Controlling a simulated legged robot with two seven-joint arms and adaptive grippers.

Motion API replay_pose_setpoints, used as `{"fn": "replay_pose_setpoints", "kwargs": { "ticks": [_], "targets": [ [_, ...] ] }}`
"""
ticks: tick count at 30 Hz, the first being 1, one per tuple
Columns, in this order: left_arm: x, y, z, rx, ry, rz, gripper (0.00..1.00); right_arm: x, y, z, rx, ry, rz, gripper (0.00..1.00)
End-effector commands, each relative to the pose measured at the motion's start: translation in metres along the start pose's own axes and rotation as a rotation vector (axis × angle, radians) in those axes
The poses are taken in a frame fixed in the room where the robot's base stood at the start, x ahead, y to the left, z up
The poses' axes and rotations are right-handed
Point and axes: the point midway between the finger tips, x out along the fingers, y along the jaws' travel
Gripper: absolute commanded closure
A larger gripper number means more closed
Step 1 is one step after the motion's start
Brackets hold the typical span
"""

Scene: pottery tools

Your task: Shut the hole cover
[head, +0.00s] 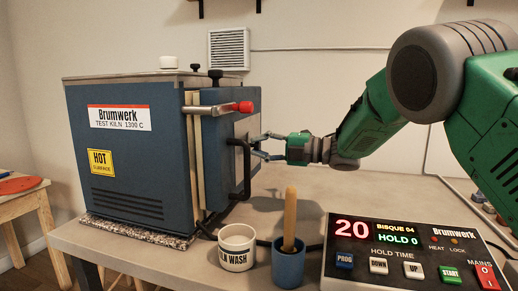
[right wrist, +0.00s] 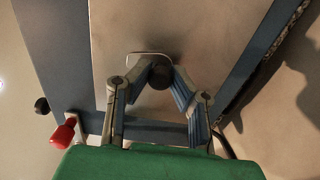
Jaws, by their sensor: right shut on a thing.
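The blue kiln (head: 135,190) stands on the table with its door (head: 221,150) at its right side. The hole cover is on the outer face of the door. In the right wrist view it shows as a small pale-edged plate (right wrist: 135,57) with a dark round knob (right wrist: 160,77). My right gripper (head: 262,146) reaches the door face from the right. In the right wrist view its two fingers (right wrist: 163,74) are closed around the knob. The hole itself is not visible, and the fingers hide part of the cover. My left gripper is not in view.
The door has a black handle (head: 244,168) and a red-tipped latch lever (head: 244,107) close to my right gripper. A white wash cup (head: 237,251), a blue pot (head: 288,268) with a wooden-handled tool, and a control box (head: 402,255) stand in front.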

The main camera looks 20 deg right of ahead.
Motion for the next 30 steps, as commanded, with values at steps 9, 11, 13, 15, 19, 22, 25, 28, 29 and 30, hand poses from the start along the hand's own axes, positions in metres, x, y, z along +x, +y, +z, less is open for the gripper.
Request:
{"fn": "replay_pose_setpoints", "kwargs": {
  "ticks": [9,11,13,15,19,22,25,28,29,30],
  "targets": [
    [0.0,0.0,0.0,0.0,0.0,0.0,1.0,0.0,-0.004,-0.001,0.004,0.002,-0.006,0.61],
    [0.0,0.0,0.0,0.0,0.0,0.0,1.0,0.0,-0.003,-0.001,0.004,0.002,-0.005,0.61],
    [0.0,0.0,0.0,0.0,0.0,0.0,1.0,0.0,-0.003,-0.001,0.003,0.001,-0.004,0.61],
    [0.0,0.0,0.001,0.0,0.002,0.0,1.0,-0.001,-0.002,-0.001,0.003,0.001,-0.004,0.61],
    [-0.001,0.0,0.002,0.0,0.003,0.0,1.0,-0.011,-0.002,0.0,0.003,-0.001,-0.003,0.61],
    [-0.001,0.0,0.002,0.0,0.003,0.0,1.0,-0.028,-0.002,0.0,0.004,-0.001,-0.003,0.61],
    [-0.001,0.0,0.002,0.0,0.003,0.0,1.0,-0.05,-0.002,0.001,0.005,-0.002,-0.003,0.61],
    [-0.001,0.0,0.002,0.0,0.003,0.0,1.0,-0.072,-0.003,0.001,0.004,-0.002,-0.003,0.61],
    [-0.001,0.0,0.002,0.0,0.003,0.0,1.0,-0.078,-0.003,0.001,0.004,-0.002,-0.003,0.61],
    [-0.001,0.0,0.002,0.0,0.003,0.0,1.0,-0.085,-0.003,0.001,0.005,-0.001,-0.004,0.61]
  ]
}}
